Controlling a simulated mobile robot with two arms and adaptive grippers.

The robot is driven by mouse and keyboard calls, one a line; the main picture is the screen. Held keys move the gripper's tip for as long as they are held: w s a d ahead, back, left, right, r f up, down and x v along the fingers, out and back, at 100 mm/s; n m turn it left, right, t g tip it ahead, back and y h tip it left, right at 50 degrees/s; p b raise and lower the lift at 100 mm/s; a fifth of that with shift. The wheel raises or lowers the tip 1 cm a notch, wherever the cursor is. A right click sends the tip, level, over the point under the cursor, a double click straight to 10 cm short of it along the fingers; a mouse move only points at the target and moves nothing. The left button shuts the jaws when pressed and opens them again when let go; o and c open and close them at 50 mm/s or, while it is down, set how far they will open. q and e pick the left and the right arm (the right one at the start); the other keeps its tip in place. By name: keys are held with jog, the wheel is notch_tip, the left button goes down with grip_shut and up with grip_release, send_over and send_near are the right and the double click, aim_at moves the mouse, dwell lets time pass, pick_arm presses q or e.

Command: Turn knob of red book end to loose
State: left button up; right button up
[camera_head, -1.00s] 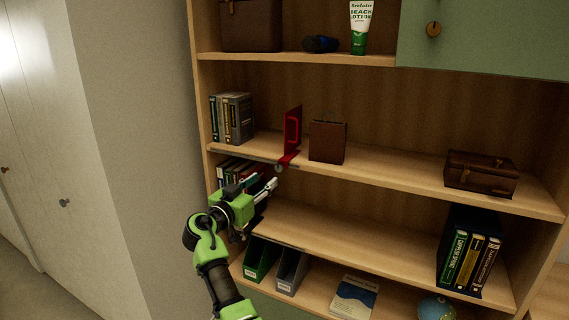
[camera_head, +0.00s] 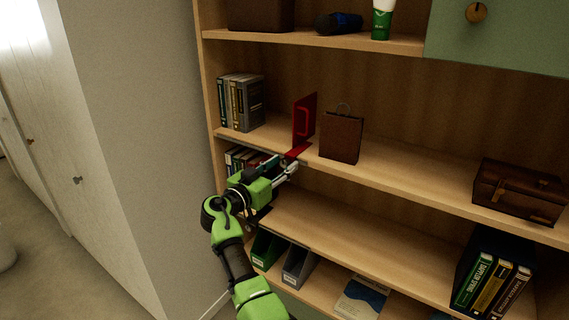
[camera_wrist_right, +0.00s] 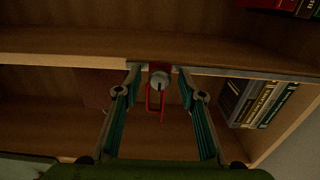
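The red book end (camera_head: 304,118) stands upright on the middle shelf, its base at the front edge. It also shows in the right wrist view (camera_wrist_right: 155,103). Its round grey knob (camera_wrist_right: 160,78) is at the shelf edge in the right wrist view, in line with the gap between my fingers. In the head view the knob is hidden by the gripper. My right gripper (camera_head: 284,165) is at the shelf's front edge below the book end. In the right wrist view its fingers are spread, one on each side of the knob. My left gripper is not in view.
The shelf board (camera_head: 400,178) runs close to my gripper. A brown bag (camera_head: 341,137) stands right of the book end, and books (camera_head: 241,103) stand to its left. More books (camera_head: 240,158) stand beneath, by the gripper. A brown case (camera_head: 518,188) sits farther right.

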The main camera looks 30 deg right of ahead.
jog(key=shift+a, duration=0.1)
jog(key=c, duration=0.4)
grip_shut()
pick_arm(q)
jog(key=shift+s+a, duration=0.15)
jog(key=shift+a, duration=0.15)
